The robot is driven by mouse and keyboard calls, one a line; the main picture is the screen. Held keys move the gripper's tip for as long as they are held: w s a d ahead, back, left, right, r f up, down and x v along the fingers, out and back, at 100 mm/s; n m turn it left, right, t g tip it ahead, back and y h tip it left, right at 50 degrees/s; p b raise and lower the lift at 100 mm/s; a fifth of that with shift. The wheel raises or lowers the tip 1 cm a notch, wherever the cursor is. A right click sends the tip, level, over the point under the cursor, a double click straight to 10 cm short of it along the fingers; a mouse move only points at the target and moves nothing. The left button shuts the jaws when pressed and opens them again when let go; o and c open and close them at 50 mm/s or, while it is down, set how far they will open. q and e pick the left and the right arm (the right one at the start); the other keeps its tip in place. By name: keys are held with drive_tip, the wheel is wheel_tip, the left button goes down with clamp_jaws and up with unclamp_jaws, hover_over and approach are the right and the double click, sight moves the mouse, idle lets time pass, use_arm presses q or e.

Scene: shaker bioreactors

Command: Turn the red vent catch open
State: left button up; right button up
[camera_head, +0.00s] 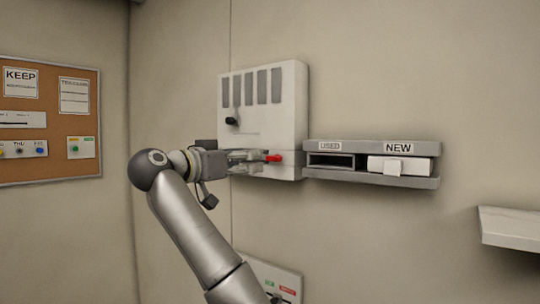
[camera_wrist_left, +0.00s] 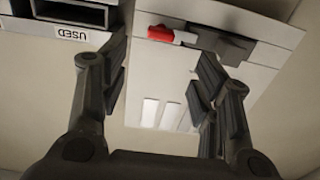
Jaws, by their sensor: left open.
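The red vent catch (camera_head: 273,158) is at the lower edge of the white wall unit (camera_head: 289,110) in the head view. My left gripper (camera_head: 258,160) comes in from the left, with its fingertips close to the catch. In the left wrist view, the red catch (camera_wrist_left: 160,33) lies ahead of the open fingers of my left gripper (camera_wrist_left: 162,62), within the gap between them. Nothing is held. I cannot tell whether a finger touches the catch. My right gripper is not in view.
A grey shelf (camera_head: 370,182) right of the unit has an open slot marked USED and a white block (camera_head: 400,165) under NEW. A black knob (camera_head: 232,121) is on the unit's front. A white ledge (camera_head: 510,228) juts out at right. A lower panel (camera_head: 268,272) sits below.

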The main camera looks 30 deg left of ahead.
sight(271, 158)
use_arm(q)
drive_tip(key=w+p, duration=0.1)
drive_tip(key=w, duration=0.2)
drive_tip(key=w+p, duration=0.2)
drive_tip(key=w, duration=0.1)
drive_tip(key=w+p, duration=0.2)
drive_tip(key=w, duration=0.1)
drive_tip(key=shift+d+r, duration=0.1)
drive_tip(key=shift+d, duration=0.25)
drive_tip(key=shift+w+p, duration=0.4)
drive_tip(key=shift+w, duration=0.15)
drive_tip(key=shift+w+f, duration=0.2)
drive_tip(key=shift+w, duration=0.05)
